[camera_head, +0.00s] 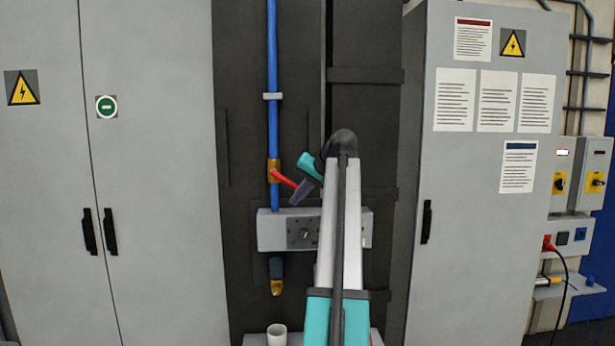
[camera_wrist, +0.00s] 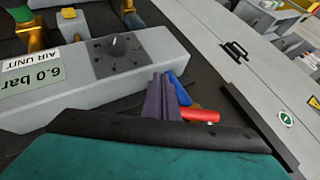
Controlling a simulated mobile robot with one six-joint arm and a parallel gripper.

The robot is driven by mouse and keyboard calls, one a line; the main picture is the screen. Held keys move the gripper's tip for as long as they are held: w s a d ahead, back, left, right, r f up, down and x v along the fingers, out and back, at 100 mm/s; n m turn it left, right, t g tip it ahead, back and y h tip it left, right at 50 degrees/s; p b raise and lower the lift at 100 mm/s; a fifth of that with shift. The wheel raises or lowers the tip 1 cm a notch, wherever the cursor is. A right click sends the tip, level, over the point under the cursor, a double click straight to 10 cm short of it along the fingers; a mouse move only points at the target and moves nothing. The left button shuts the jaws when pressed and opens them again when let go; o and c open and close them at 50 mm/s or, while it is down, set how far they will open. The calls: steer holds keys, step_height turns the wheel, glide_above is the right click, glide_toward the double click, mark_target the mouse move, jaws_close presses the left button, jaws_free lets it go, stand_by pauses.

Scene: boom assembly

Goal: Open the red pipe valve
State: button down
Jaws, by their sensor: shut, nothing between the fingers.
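The red valve handle (camera_head: 283,179) sticks out from a brass valve body (camera_head: 274,168) on the vertical blue pipe (camera_head: 273,120). It slants down to the right, across the pipe's line. My gripper (camera_head: 298,199) is shut and empty, its dark purple fingers just right of and below the handle's outer end. In the wrist view my gripper (camera_wrist: 160,82) has its fingers together, and the red handle (camera_wrist: 202,115) lies right beside them with the blue pipe (camera_wrist: 180,90) behind. I cannot tell whether fingers and handle touch. Part of the handle is hidden near my fingers.
Below the valve is a grey air unit box (camera_head: 272,232) with a dark dial; its label reads 6.0 bar in the wrist view. A white cup (camera_head: 277,335) stands below. Tall grey cabinets (camera_head: 150,180) flank the dark recess on both sides.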

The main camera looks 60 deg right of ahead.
steer(key=s+d+r+h, duration=0.1)
steer(key=s+d+r, duration=0.1)
steer(key=s+r, duration=0.8)
step_height(320, 180, up, 5)
steer(key=shift+s+d+f+m+t+h, duration=0.1)
steer(key=shift+s+d+m+t+h, duration=0.1)
steer(key=shift+m+t+h, duration=0.15)
steer(key=shift+w+p, duration=0.15)
steer(key=shift+p, duration=0.2)
steer(key=w+f+p, duration=0.5)
steer(key=w+f, duration=0.3)
steer(key=f, duration=0.1)
steer(key=shift+w+d+f+p, duration=0.3)
steer(key=shift+d+p, duration=0.1)
steer(key=shift+d, duration=0.05)
steer(key=shift+s+d+f, duration=0.15)
steer(key=shift+s+d, duration=0.05)
